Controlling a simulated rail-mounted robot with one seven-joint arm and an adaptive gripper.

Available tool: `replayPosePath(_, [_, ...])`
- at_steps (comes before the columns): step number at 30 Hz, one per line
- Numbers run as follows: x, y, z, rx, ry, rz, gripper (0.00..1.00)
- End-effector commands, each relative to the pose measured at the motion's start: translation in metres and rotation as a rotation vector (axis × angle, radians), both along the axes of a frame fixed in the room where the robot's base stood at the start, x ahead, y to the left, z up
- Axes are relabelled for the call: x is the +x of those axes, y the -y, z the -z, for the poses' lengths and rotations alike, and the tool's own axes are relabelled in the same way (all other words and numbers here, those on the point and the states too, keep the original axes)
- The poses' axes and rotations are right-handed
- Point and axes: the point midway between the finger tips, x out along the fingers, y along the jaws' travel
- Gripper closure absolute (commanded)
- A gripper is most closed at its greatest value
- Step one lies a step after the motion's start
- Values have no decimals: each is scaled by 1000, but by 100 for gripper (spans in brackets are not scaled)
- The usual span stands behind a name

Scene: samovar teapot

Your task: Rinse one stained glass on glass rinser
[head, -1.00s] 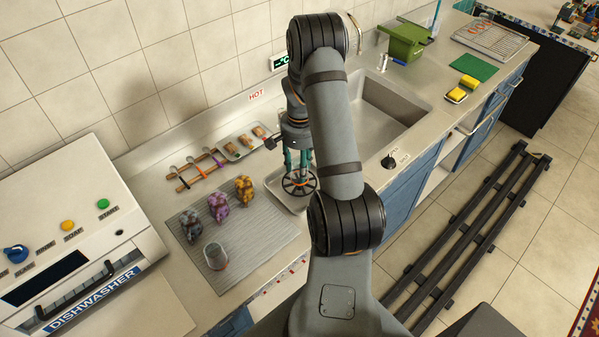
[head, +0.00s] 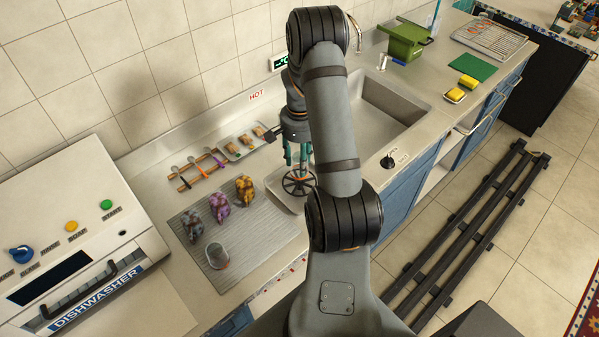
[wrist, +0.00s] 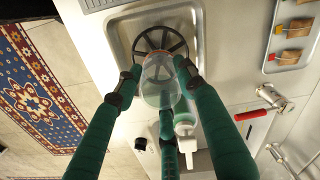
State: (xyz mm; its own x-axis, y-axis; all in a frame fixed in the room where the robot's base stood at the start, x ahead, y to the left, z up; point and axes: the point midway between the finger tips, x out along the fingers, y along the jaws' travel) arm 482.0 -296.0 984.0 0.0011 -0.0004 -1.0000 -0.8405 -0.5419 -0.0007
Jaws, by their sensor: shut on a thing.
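My gripper (wrist: 158,78) is shut on a clear glass (wrist: 160,92), which sits between its green fingers in the wrist view. The glass is over or at the dark spoked glass rinser (wrist: 150,40); I cannot tell whether they touch. In the head view the rinser (head: 298,184) lies in a shallow metal basin (head: 275,193) below my gripper (head: 298,160), and my arm hides part of the basin. Another glass (head: 216,256), with a reddish mark near its base, stands on the grey ribbed mat (head: 255,248).
A dishwasher (head: 80,245) is at left. Spoons on a wooden rack (head: 200,170) and a small tray (head: 245,145) lie by the wall. A large sink (head: 385,110) is behind my arm.

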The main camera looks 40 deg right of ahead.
Motion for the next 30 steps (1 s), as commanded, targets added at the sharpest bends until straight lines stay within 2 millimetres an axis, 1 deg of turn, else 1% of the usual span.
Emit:
replayPosePath(1, [0,0,-6,-1,1,0,84])
replayPosePath(14, [0,0,-33,0,0,-1,84])
replayPosePath(30, [0,0,-34,1,-1,0,84])
